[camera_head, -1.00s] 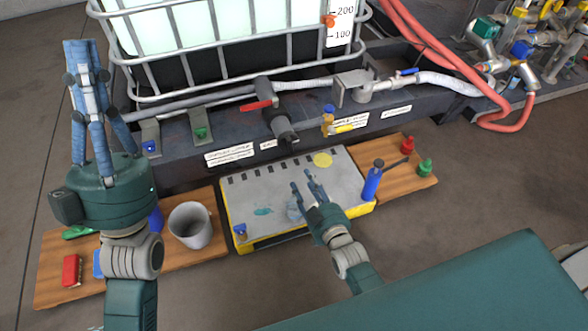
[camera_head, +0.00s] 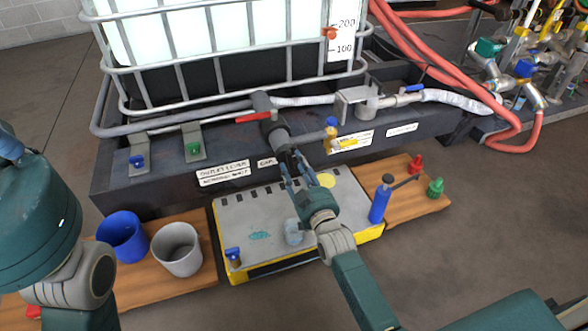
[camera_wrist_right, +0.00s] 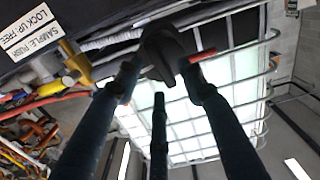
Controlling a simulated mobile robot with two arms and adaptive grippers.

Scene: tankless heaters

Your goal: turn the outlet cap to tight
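The outlet (camera_head: 273,128) of the caged tank is a dark pipe with a red lever, its dark cap end pointing down toward me. My right gripper (camera_head: 292,170) is just below and in front of this end, its fingers pointing up at it. In the right wrist view, the dark outlet end (camera_wrist_right: 160,50) lies between the spread fingertips of my right gripper (camera_wrist_right: 158,80), with the red lever beside it. The fingers look open; contact with the cap cannot be made out. My left gripper (camera_head: 12,150) is cut off at the left edge, its fingers mostly out of view.
A grey tray with yellow sides (camera_head: 262,215) lies below the outlet. A blue bucket (camera_head: 122,240) and a grey bucket (camera_head: 178,250) stand at its left. A blue bottle (camera_head: 380,203) stands at its right. Labels (camera_head: 222,173) and small valves line the dark ledge.

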